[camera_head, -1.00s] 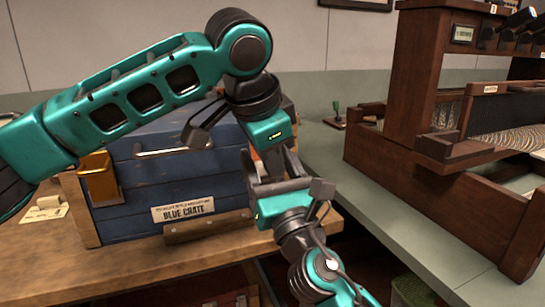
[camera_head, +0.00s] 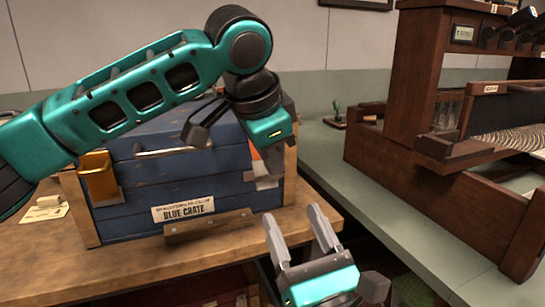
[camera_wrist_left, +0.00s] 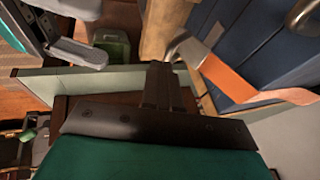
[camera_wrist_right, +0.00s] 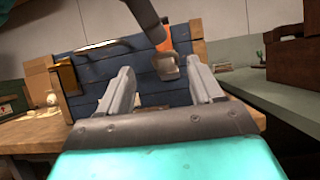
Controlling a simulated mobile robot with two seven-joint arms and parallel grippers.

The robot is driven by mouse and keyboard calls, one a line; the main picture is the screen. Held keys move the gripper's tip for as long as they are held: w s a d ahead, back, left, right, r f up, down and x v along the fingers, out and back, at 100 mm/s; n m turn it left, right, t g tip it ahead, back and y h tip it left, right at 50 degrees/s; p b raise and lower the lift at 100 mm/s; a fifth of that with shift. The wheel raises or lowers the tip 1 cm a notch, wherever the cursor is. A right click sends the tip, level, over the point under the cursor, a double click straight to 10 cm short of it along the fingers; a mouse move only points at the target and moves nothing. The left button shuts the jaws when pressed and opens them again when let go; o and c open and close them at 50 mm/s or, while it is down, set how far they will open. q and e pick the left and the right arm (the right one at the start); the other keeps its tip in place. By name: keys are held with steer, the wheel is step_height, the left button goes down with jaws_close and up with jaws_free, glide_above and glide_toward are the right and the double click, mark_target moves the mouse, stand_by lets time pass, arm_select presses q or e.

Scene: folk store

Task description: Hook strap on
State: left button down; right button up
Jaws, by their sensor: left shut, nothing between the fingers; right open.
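The orange strap (camera_head: 255,153) hangs at the right end of the blue crate (camera_head: 185,212). In the left wrist view the strap (camera_wrist_left: 262,98) runs along the crate's side, with a grey metal hook (camera_wrist_left: 182,46) at its end. My left gripper (camera_wrist_left: 163,70) is shut and empty, close in front of the hook; I cannot tell whether they touch. In the head view its fingers are hard to tell from the hook. My right gripper (camera_head: 293,212) is open and empty, below and to the right of the strap. Its fingers point towards the crate.
The crate stands on a wooden table (camera_head: 130,265), with a brass box (camera_head: 98,178) at its left. A dark wooden loom (camera_head: 410,175) stands on the green counter (camera_head: 330,165) at right. The table's front right is clear.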

steer(key=s+d+f+m+g+h, duration=0.1)
steer(key=d+f+m+g+h, duration=0.2)
steer(key=f+m, duration=0.65)
steer(key=d+f+m+g+h, duration=0.2)
steer(key=d+f+m+g, duration=0.1)
steer(key=f+m, duration=0.65)
arm_select(q)
steer(key=shift+f+t, duration=0.3)
steer(key=shift+f, duration=0.1)
arm_select(e)
steer(key=s+d+f+m+g, duration=0.1)
steer(key=s+f+m, duration=0.3)
steer(key=m, duration=0.4)
steer(key=s+d+f+m+g+y, duration=0.1)
steer(key=s+f+m+g, duration=0.3)
steer(key=f+m, duration=0.3)
steer(key=s+m, duration=0.1)
steer(key=m, duration=0.1)
steer(key=shift+s+d+m+g, duration=0.25)
steer(key=shift+m+g, duration=0.05)
arm_select(q)
steer(key=shift+w+f+t, duration=0.15)
steer(key=shift+f+t, duration=0.15)
